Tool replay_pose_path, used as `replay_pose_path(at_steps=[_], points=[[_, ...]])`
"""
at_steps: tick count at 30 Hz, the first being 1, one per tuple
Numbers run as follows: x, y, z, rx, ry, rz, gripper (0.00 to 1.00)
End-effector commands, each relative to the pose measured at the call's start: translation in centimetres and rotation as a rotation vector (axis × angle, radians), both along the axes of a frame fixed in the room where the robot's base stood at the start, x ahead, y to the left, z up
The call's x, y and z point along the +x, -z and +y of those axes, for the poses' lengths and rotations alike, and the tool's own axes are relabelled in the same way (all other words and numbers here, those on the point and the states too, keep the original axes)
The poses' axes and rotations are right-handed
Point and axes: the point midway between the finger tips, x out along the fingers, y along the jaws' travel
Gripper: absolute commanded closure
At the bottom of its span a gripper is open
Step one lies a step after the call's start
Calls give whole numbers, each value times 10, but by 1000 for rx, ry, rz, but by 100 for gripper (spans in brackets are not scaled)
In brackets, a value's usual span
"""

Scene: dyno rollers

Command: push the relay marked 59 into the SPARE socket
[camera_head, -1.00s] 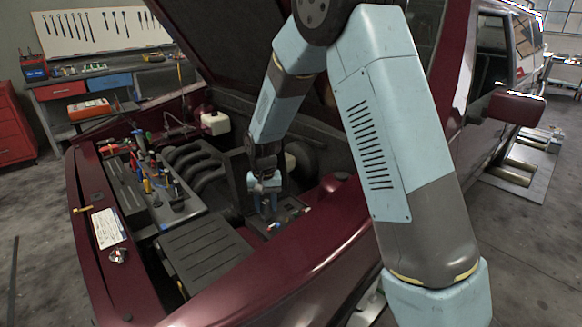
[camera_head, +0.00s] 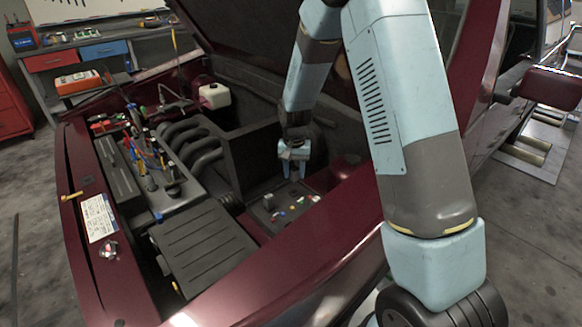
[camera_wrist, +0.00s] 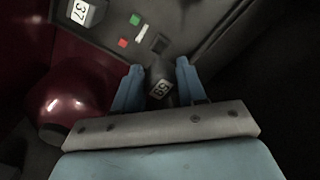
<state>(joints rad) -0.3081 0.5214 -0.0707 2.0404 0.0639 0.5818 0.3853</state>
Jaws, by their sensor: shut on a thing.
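My gripper (camera_head: 293,172) hangs above the fuse box (camera_head: 262,213) in the engine bay. In the wrist view, my gripper (camera_wrist: 158,70) is shut on a dark relay marked 59 (camera_wrist: 160,88), whose label appears upside down. A small dark square opening (camera_wrist: 160,44), seemingly a socket, shows just beyond the relay. I cannot read any SPARE marking. The relay's underside is hidden, and the relay looks clear of the box. Another relay, marked 37 (camera_wrist: 82,12), sits at the upper left.
Green (camera_wrist: 135,19) and red (camera_wrist: 123,42) fuses are on the box near the opening. A dark red rounded body part (camera_wrist: 75,98) lies close on the left in the wrist view. The battery-like black cover (camera_head: 203,245) and dark hoses (camera_head: 190,140) are left of my gripper.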

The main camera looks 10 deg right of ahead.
Motion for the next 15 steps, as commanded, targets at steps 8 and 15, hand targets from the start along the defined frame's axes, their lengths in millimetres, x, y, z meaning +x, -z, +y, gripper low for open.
replay_pose_path(at_steps=[8,15], points=[[0,23,-2,-1,2,2,100],[0,36,-2,0,2,1,100]])
